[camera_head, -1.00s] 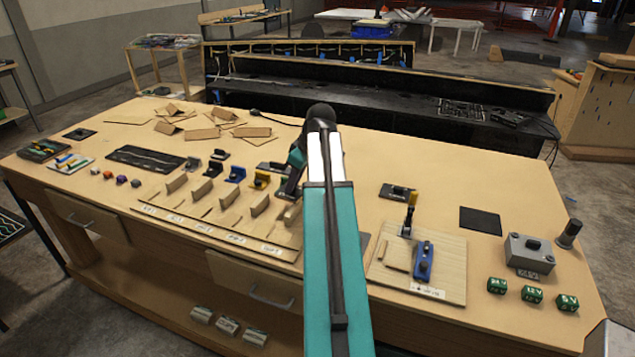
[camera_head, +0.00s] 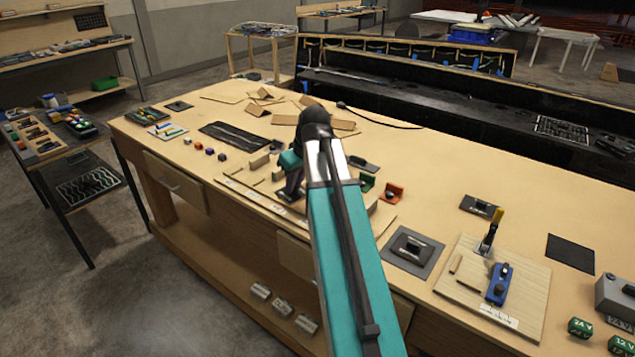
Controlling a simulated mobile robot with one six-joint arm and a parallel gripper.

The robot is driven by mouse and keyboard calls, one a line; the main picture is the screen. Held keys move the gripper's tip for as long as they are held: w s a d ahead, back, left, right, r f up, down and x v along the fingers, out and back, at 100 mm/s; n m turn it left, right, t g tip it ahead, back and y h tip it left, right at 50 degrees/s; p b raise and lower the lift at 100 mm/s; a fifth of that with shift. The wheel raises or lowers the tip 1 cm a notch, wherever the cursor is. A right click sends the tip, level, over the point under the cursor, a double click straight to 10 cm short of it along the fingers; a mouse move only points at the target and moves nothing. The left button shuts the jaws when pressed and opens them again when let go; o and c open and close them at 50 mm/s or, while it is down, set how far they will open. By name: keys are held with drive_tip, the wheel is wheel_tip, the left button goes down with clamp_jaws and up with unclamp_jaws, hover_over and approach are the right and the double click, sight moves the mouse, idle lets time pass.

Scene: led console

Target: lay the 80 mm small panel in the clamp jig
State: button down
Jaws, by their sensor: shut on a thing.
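The clamp jig is a pale wooden board (camera_head: 530,290) at the right of the bench. It carries a blue clamp block (camera_head: 499,284), a yellow-handled toggle clamp (camera_head: 492,232) and a small wooden strip. The labelled panel rack (camera_head: 240,190) stands at the bench's front, left of my arm. A small upright wooden panel (camera_head: 259,160) shows at its left end. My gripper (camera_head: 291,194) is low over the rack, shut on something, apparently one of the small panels. The held piece is too small and hidden to make out, and its size cannot be read. My arm hides the rack's right part.
Orange (camera_head: 393,192) and green brackets stand just right of my arm. Loose wooden pieces (camera_head: 265,93) lie behind the rack. Green blocks (camera_head: 580,327) and a grey box are at the right.

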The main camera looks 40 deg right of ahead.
drive_tip(key=w+a+m+b, duration=0.1)
drive_tip(key=w+a, duration=0.2)
drive_tip(key=a, duration=2.2)
drive_tip(key=shift+w+a+r, duration=0.15)
drive_tip(key=shift+a+r, duration=0.1)
drive_tip(key=shift+d, duration=0.1)
